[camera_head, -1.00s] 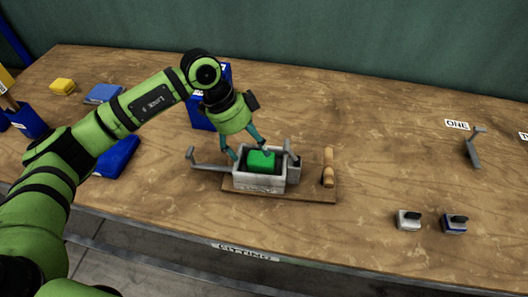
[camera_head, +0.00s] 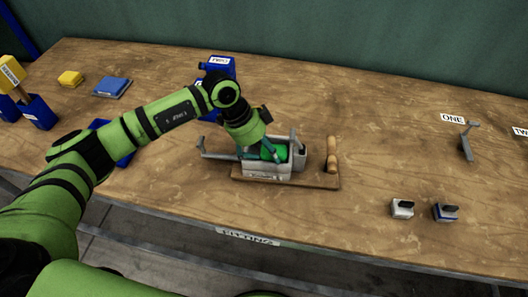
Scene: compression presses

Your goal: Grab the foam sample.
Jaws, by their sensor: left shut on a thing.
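The green foam sample (camera_head: 278,153) sits in a grey metal box-like fixture (camera_head: 262,170) on a wooden base board. My left arm reaches in from the left and my left gripper (camera_head: 261,152) points down into the fixture's open top. Its teal fingers are shut on the green foam sample and partly hide it. The sample is still within the fixture's walls. I cannot tell whether it touches the bottom. My right gripper is not in view.
A wooden handle (camera_head: 332,155) stands on the board's right end, and a lever (camera_head: 219,155) sticks out left of the fixture. Blue equipment (camera_head: 221,66) stands behind my arm. Two small clamp-like blocks (camera_head: 402,209) (camera_head: 446,212) sit at front right.

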